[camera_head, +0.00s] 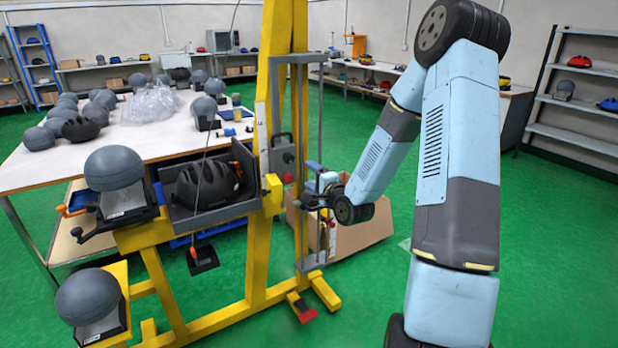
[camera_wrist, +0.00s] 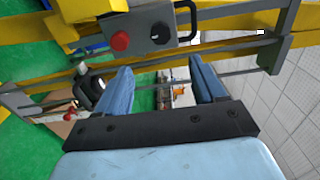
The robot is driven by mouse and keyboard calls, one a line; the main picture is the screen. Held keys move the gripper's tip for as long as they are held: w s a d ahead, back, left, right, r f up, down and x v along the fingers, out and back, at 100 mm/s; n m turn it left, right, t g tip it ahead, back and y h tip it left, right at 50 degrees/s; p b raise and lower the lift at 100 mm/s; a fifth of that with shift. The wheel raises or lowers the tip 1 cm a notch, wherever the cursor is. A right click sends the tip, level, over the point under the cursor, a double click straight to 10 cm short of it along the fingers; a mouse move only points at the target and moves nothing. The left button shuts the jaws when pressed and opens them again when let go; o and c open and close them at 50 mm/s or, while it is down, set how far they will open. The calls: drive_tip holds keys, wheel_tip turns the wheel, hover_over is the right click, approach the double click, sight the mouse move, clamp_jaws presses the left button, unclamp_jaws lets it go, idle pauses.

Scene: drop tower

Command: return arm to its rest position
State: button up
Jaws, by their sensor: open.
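My gripper (camera_wrist: 163,90) is open in the wrist view, with two blue fingers apart and nothing gripped between them. In the head view my arm (camera_head: 455,150) reaches up, bends over and comes down towards the drop tower. My gripper also shows there (camera_head: 318,188), small and partly hidden by the tower's grey guide frame. The yellow drop tower (camera_head: 260,250) stands just left of it. In the wrist view a grey control box (camera_wrist: 140,32) with a red button lies just past the fingers.
A black helmet (camera_head: 207,185) sits in the grey tray on the tower. Grey headforms (camera_head: 115,168) stand on its left side. A white table (camera_head: 110,150) with several headforms is behind. A cardboard box (camera_head: 372,226) stands behind my gripper. Green floor is clear at right.

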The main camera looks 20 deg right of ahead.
drive_tip(key=s+r+n+g+h, duration=0.6)
drive_tip(key=s+r+n, duration=0.4)
drive_tip(key=s+r, duration=0.4)
drive_tip(key=s+a+r+n+g, duration=0.1)
drive_tip(key=s+r+n+g, duration=0.1)
drive_tip(key=s, duration=1)
drive_tip(key=s+a+r+n+g+y, duration=0.1)
drive_tip(key=s+r+n+g, duration=0.2)
drive_tip(key=s, duration=0.9)
drive_tip(key=shift+r+g, duration=0.35)
drive_tip(key=shift+g, duration=0.05)
